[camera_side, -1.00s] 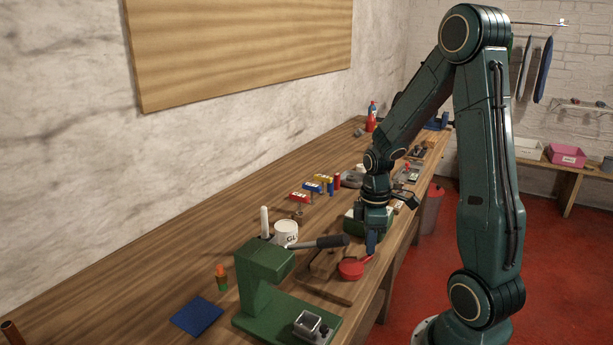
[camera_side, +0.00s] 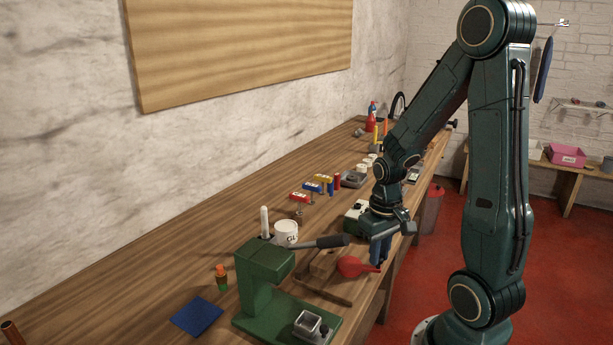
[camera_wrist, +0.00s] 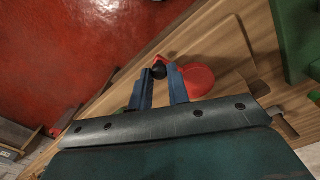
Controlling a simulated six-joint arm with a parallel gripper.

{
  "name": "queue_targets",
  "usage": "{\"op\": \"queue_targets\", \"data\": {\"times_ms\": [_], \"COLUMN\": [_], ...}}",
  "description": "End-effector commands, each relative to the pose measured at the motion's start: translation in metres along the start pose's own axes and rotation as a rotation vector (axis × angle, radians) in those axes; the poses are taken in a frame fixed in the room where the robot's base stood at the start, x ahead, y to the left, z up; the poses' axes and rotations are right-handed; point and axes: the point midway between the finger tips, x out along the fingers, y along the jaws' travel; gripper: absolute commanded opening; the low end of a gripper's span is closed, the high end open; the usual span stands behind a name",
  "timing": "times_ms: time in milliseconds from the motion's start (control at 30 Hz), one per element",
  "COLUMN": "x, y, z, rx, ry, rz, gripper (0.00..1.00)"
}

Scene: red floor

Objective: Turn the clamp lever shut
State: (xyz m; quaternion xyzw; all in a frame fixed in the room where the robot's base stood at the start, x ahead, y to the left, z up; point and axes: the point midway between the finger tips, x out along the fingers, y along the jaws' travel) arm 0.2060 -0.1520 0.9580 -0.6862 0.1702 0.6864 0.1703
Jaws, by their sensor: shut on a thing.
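My gripper (camera_side: 380,252) is at the bench's front edge, fingers pointing down. In the wrist view, its two blue fingers (camera_wrist: 158,88) are closed around a dark rounded knob (camera_wrist: 159,71), which looks like the end of the clamp lever. The rest of the lever and most of the clamp are hidden behind my gripper and wrist, so I cannot tell the lever's angle. A green body with a pale top (camera_side: 357,212) shows just behind my gripper; I cannot tell whether it is the clamp.
A green press (camera_side: 262,285) with a dark-handled lever (camera_side: 330,242) stands nearer. A wooden block (camera_side: 323,262) lies between. Red floor is open beyond the edge.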

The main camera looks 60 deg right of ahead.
Motion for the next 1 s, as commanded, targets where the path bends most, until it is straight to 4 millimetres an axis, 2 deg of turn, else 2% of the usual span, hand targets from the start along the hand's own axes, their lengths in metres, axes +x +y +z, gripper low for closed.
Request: {"op": "queue_targets", "data": {"times_ms": [400, 867, 900, 1000], "x": [-0.0006, -0.0006, -0.0006, -0.0005], "y": [-0.0082, -0.0092, -0.0092, -0.0091], "z": [0.0065, 0.0070, 0.0070, 0.0070], "rx": [0.204, 0.223, 0.223, 0.223], "ry": [0.002, 0.002, 0.002, 0.002], "rz": [0.000, -0.001, -0.001, -0.001], "gripper": [0.00, 0.00, 0.19, 0.39]}}
